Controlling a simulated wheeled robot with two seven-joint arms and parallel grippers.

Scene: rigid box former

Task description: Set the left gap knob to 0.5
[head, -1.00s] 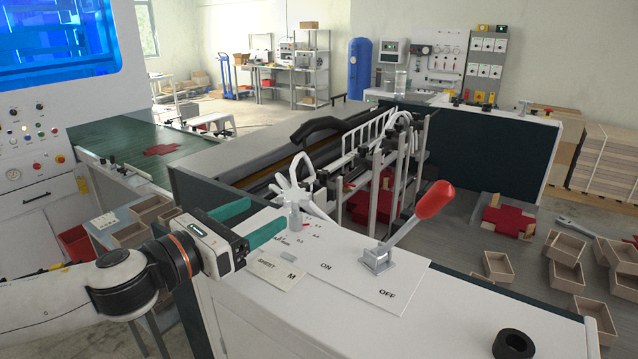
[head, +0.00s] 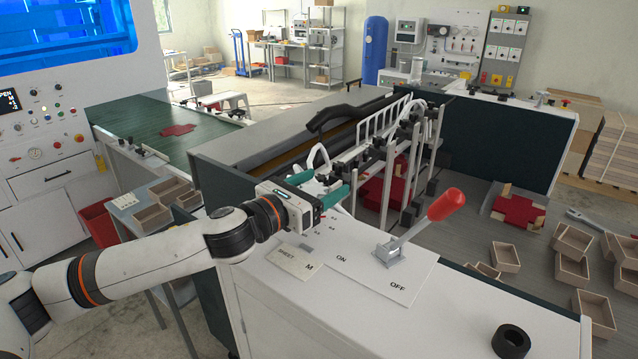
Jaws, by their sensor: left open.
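The left gap knob is not clearly visible; my gripper covers that part of the white control panel top (head: 372,275). My left gripper (head: 331,181) reaches in over the panel's far left part. Its two teal fingers are apart, one farther back and one nearer, pointing right. I cannot tell whether the knob lies between or beneath them. My right gripper is not in view.
A red-handled lever (head: 446,204) stands on the panel right of the gripper, beside ON and OFF lettering. A SHEET M plate (head: 295,262) lies in front of the gripper. White guide rails (head: 383,133) rise behind.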

